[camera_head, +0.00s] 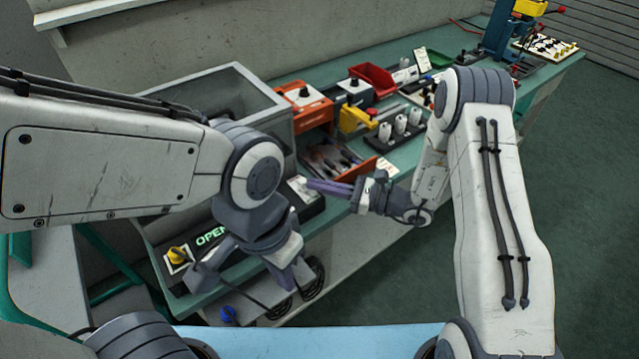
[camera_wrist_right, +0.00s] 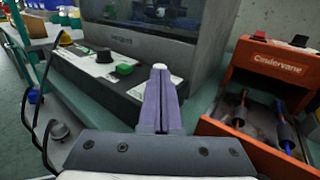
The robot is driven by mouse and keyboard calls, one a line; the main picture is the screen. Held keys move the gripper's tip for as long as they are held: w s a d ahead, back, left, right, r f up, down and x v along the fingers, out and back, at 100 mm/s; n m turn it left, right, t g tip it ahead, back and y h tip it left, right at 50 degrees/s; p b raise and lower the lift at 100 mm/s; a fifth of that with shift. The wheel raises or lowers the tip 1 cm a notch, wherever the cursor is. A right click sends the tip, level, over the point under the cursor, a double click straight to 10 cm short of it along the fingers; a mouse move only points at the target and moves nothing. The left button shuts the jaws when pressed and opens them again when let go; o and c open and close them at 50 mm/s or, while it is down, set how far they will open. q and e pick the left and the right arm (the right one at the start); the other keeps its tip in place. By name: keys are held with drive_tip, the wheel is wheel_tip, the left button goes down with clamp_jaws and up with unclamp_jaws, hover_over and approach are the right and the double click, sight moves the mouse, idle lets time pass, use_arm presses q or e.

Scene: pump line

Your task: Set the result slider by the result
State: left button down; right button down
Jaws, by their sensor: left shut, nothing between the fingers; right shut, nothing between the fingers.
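A dark control panel (camera_head: 240,246) runs along the bench front below a grey cabinet, with a lit green "OPEN" sign. In the right wrist view the panel (camera_wrist_right: 85,68) carries a black knob, a green button and white labels. My right gripper (camera_head: 312,186) is shut and empty, its purple fingers over the panel's right end. In the right wrist view a small white piece shows right at the fingertips (camera_wrist_right: 160,72); I cannot tell whether it is the slider's handle or whether they touch. My left gripper (camera_head: 286,279) is shut and empty, in front of the panel, hiding part of it.
The grey cabinet (camera_head: 225,92) stands behind the panel. An orange Cindervane box (camera_wrist_right: 275,72) with tools stands close to the right. A yellow knob (camera_head: 177,254) sits at the panel's left end. A red bin (camera_head: 372,78) and white pieces on a black stand (camera_head: 400,124) are farther right.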

drive_tip(key=shift+w+a+b, duration=0.35)
drive_tip(key=shift+w+a, duration=0.25)
drive_tip(key=shift+w, duration=0.25)
drive_tip(key=shift+w+a, duration=0.15)
drive_tip(key=shift+w, duration=0.15)
drive_tip(key=shift+r, duration=0.1)
